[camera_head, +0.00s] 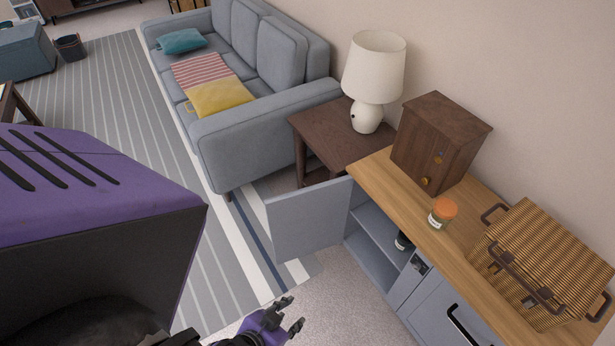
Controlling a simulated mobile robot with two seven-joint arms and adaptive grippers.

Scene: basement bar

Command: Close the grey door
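The grey door (308,220) is on the left end of the grey-blue cabinet under a wooden top. It stands open, swung out to the left, and the shelves behind it (378,236) show. My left gripper (293,314) is at the bottom of the view, below and in front of the door. Its two fingertips are apart with nothing between them, and it does not appear to touch the door. My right gripper is out of view.
A jar with an orange lid (442,213), a wooden box (440,141) and a wicker basket (544,262) stand on the cabinet's wooden top (400,190). A side table (335,135) with a lamp (374,68) and a sofa (262,130) stand behind the door. Carpet before the cabinet is clear.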

